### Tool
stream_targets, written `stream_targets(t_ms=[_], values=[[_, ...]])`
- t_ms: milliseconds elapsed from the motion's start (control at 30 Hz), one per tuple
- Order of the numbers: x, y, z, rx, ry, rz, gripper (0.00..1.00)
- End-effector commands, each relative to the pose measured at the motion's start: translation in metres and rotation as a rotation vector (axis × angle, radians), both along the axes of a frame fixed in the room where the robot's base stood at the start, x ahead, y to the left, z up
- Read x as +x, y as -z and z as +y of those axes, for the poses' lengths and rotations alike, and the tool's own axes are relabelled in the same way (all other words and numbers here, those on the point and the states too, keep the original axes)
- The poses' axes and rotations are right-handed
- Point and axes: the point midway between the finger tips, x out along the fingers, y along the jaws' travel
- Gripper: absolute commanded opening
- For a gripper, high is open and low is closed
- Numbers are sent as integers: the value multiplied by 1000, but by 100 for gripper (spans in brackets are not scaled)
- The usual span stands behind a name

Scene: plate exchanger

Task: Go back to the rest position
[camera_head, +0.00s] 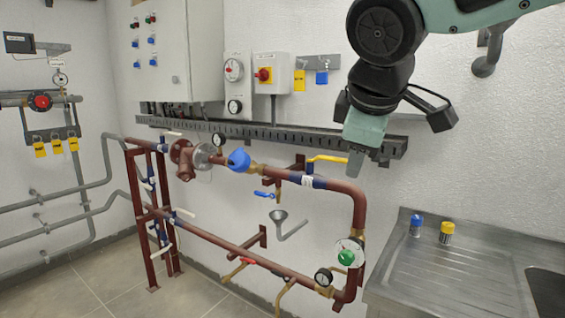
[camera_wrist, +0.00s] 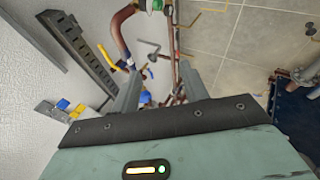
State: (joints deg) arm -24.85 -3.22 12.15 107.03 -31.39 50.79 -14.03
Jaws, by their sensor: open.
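My gripper (camera_head: 364,160) hangs from my arm at the upper right in the head view, fingers pointing down. It is in front of the wall, above the right end of the dark red pipe (camera_head: 330,186). In the wrist view my gripper (camera_wrist: 160,75) shows two separated grey fingers with nothing held between them. The gap between the fingers and the pipe cannot be judged exactly.
A slotted grey rail (camera_head: 270,132) runs along the wall behind my gripper. A yellow-handled valve (camera_head: 327,159) and a blue-capped fitting (camera_head: 238,160) sit on the pipe. A metal sink counter (camera_head: 450,268) with blue and yellow capped items stands at right.

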Motion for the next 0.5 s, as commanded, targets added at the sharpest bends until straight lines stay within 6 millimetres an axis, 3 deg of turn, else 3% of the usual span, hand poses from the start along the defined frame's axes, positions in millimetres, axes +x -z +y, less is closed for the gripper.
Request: stream_targets(t_ms=[33, 100, 300, 400, 500], values=[[-20, 32, 4, 32, 13, 75, 45], [-51, 73, 8, 84, 45, 178, 45], [-148, 172, 2, 203, 216, 450, 45], [-190, 204, -8, 235, 314, 547, 45], [-218, 224, -16, 255, 392, 606, 45]])
